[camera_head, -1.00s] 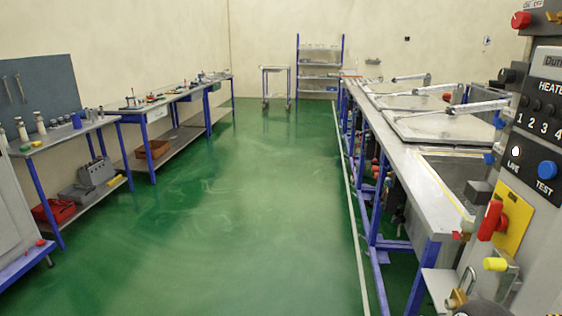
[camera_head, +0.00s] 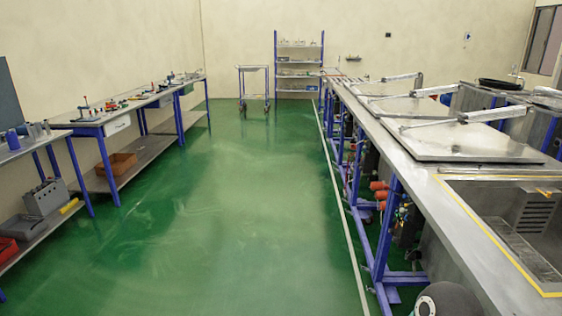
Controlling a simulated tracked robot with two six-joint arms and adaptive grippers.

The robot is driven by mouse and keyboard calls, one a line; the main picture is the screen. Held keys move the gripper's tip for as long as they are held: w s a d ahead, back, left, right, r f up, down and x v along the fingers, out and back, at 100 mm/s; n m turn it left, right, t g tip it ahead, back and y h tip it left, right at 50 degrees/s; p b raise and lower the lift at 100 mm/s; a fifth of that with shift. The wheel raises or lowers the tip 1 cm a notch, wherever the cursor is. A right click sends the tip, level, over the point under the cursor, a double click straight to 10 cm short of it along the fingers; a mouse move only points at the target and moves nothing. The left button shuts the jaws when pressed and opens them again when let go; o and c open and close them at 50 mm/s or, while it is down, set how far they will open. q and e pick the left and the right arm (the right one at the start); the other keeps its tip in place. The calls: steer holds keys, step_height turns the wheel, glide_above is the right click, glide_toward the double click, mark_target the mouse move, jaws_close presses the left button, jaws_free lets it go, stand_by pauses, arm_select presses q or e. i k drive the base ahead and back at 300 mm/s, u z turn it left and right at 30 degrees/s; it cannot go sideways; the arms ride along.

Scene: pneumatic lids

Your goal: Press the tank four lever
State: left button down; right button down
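A long row of tanks is set in the steel bench (camera_head: 425,180) on the right. The nearest tank (camera_head: 515,225) has a yellow border and shows its interior. Beyond it, flat grey lids (camera_head: 470,145) lie over other tanks, with pale lid arms (camera_head: 497,114) across them. Below the bench front are red-orange cylindrical parts (camera_head: 379,190) and small valve-like fittings. I cannot tell which of these is the tank four lever, and no tank numbers are readable. Neither of my grippers is in view. A dark rounded part at the bottom edge looks like one of my arm links.
The green floor (camera_head: 220,220) is clear down the middle, with a white line (camera_head: 340,200) along the tank row. Workbenches (camera_head: 130,118) line the left wall. A small trolley (camera_head: 254,90) and a shelf rack (camera_head: 299,65) stand at the far end.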

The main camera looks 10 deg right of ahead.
mark_target(385, 187)
steer(key=z, duration=0.2)
steer(key=i, duration=1.35)
steer(key=z, duration=0.55)
steer(key=i, duration=1.4)
steer(key=z, duration=0.4)
